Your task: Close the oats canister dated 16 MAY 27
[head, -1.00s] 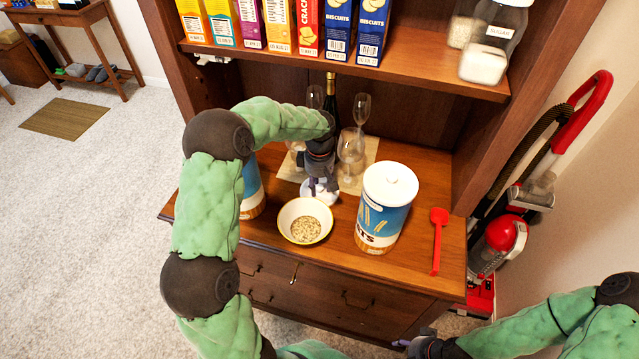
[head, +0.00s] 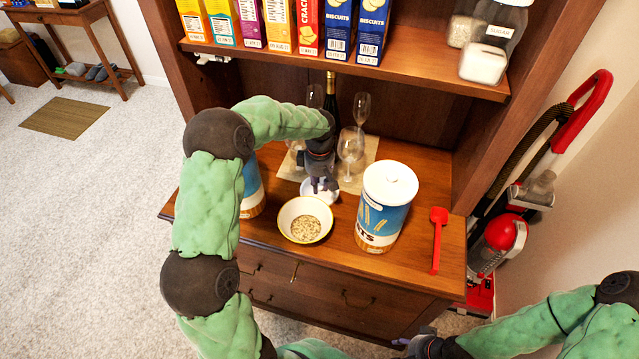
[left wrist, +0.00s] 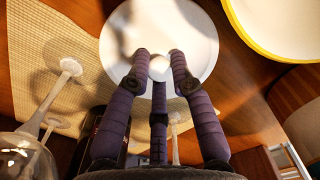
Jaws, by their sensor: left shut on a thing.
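A round white lid (head: 332,197) with a knob lies on the wooden counter behind the bowl, and it fills the top of the left wrist view (left wrist: 185,75). My left gripper (head: 322,186) is above it, its fingers (left wrist: 160,68) shut on the knob. One blue oats canister (head: 382,222) stands upright at the right with a white lid on. Another blue canister (head: 252,190) stands at the left, its top hidden behind my left arm. I cannot read a date on either. My right gripper (head: 425,345) is at the bottom edge, its fingers unclear.
A bowl of oats (head: 291,229) stands in front of the lid. Wine glasses (head: 350,146) and a dark bottle (head: 331,95) stand close behind on a woven mat (head: 371,152). A red scoop (head: 437,240) lies at the right. A shelf (head: 420,75) with boxes hangs above.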

